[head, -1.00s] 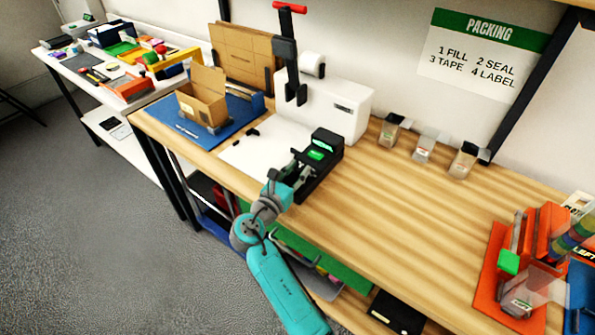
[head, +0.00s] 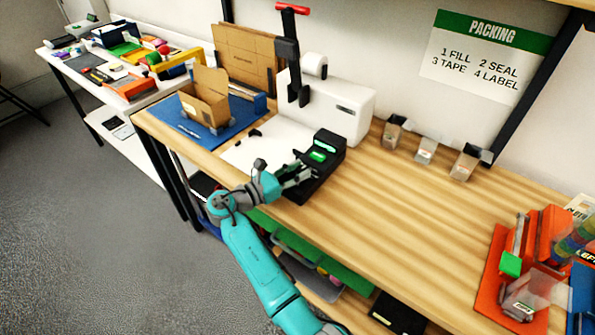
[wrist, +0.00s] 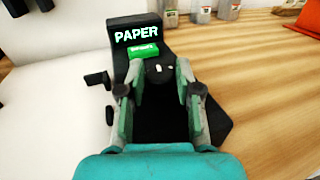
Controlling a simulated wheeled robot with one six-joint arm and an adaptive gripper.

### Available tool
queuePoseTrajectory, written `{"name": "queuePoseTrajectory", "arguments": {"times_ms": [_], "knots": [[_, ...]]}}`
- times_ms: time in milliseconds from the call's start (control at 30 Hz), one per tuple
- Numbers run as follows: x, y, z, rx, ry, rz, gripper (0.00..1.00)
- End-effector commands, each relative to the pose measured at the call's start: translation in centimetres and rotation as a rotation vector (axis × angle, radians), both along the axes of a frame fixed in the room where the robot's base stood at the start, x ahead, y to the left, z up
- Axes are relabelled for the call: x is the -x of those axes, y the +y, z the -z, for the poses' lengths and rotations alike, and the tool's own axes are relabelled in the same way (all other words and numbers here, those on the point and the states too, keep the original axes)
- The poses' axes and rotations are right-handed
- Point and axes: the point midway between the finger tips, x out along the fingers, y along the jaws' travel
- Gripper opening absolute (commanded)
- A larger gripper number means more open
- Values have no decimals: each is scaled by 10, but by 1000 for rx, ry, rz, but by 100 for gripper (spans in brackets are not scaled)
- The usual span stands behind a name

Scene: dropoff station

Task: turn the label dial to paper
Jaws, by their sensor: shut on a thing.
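The black label machine (head: 329,172) stands on the wooden bench, with a screen (wrist: 136,34) that reads PAPER in the wrist view. A green button (wrist: 143,51) sits just below the screen. The dark round dial (wrist: 158,70) with small white marks is below that button. My gripper (wrist: 157,78) has a finger on each side of the dial and is shut on it. In the head view my gripper (head: 297,178) reaches the machine from the front left; the dial itself is too small to make out there.
A white machine (head: 340,105) with a red-handled lever stands behind. An open cardboard box (head: 205,100) is on a blue mat to the left. Small clear bins (head: 427,150) stand at the back. The bench to the right is clear up to an orange tray (head: 490,290).

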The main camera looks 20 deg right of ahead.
Motion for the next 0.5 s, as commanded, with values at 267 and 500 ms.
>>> {"name": "queuePoseTrajectory", "arguments": {"times_ms": [267,500], "knots": [[0,0,1,-1,1,-2,44],[0,0,0,-1,1,-2,59]]}}
